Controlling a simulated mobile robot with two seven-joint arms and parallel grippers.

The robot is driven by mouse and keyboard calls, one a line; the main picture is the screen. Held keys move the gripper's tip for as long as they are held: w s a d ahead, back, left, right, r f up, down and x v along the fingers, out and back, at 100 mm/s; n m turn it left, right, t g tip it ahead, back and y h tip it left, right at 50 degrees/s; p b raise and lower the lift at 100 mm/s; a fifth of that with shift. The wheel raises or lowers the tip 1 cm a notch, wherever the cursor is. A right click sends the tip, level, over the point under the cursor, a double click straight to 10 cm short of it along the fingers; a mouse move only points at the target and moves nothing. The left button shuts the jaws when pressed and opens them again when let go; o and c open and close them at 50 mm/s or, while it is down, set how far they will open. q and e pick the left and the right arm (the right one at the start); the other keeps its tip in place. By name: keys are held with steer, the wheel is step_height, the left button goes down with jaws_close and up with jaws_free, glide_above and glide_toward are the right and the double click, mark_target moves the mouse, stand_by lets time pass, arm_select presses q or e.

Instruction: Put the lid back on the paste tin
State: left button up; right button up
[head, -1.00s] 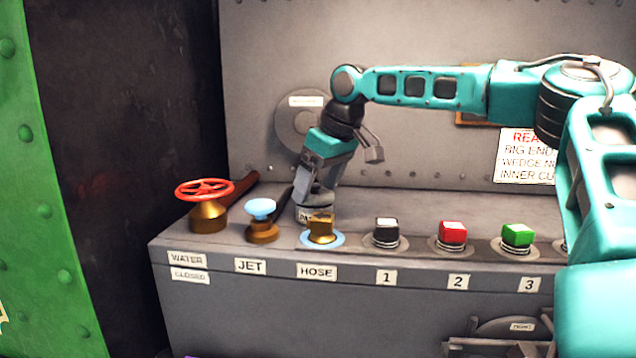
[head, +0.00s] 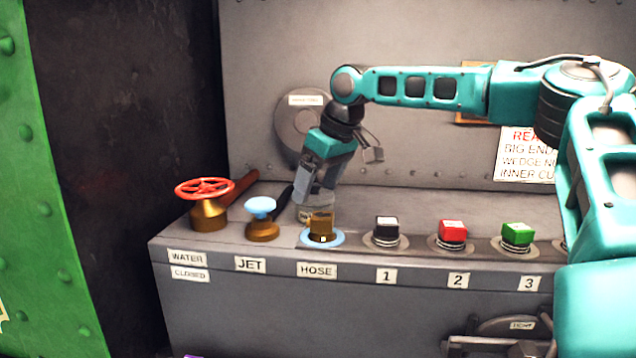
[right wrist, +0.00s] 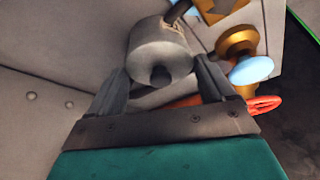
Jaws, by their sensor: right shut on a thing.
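The paste tin (head: 316,209) is a small grey round tin with a pale label, standing on the console top behind the brass hose fitting. In the right wrist view the tin (right wrist: 158,40) shows its round grey end with a dark knob, which I take for the lid (right wrist: 143,74). My right gripper (head: 314,196) comes down steeply over the tin. Its fingers lie on either side of the lid in the wrist view, shut on it. Whether the lid sits fully on the tin or a little above it I cannot tell. My left gripper is not in view.
A brass hose fitting (head: 322,227) stands close in front of the tin. A blue-topped jet knob (head: 261,208) and a red water wheel (head: 204,189) are to the left. Black (head: 387,229), red (head: 453,232) and green (head: 517,234) buttons are to the right. A grey wall rises behind.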

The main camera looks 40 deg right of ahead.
stand_by(0.4)
steer(key=o, duration=0.8)
steer(key=shift+o, duration=0.2)
steer(key=shift+r, duration=0.1)
steer(key=shift+r, duration=3.4)
jaws_close()
steer(key=shift+f, duration=0.2)
